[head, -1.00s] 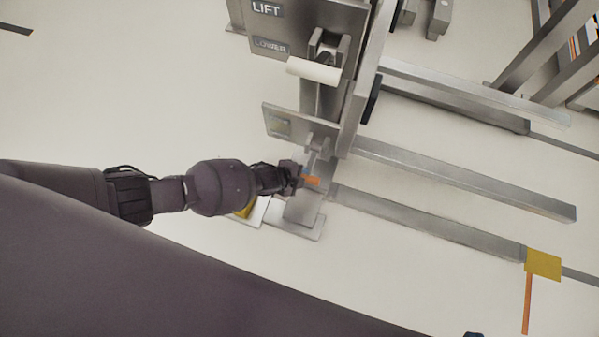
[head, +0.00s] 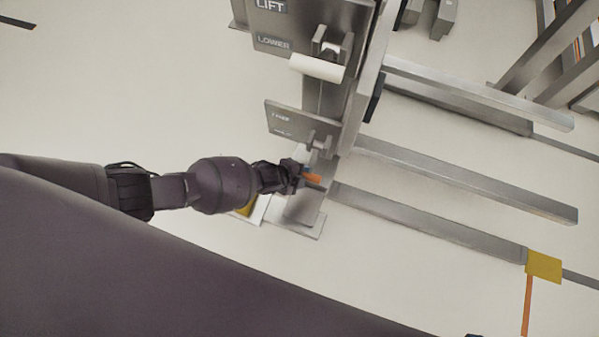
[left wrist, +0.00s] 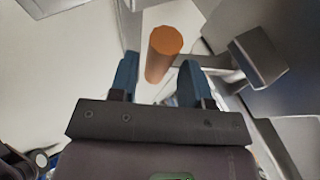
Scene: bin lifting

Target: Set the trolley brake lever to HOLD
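The trolley brake lever shows as a short orange grip (head: 313,178) low on the metal trolley. It also shows in the left wrist view as an orange cylinder (left wrist: 160,58). A label plate (head: 288,120) above it bears two small words, too blurred to read surely. My left gripper (head: 303,172) is at the orange grip. In the left wrist view its two blue fingers (left wrist: 158,82) stand apart, one on each side of the cylinder, with light gaps between. The lever's lower part is partly hidden by my gripper. My right gripper does not show clearly.
The trolley's upper panel (head: 268,22) reads LIFT and LOWER, with a white roller handle (head: 317,68) beside it. Metal rails (head: 450,178) run right along the floor. A yellow tag (head: 543,266) sits on one rail.

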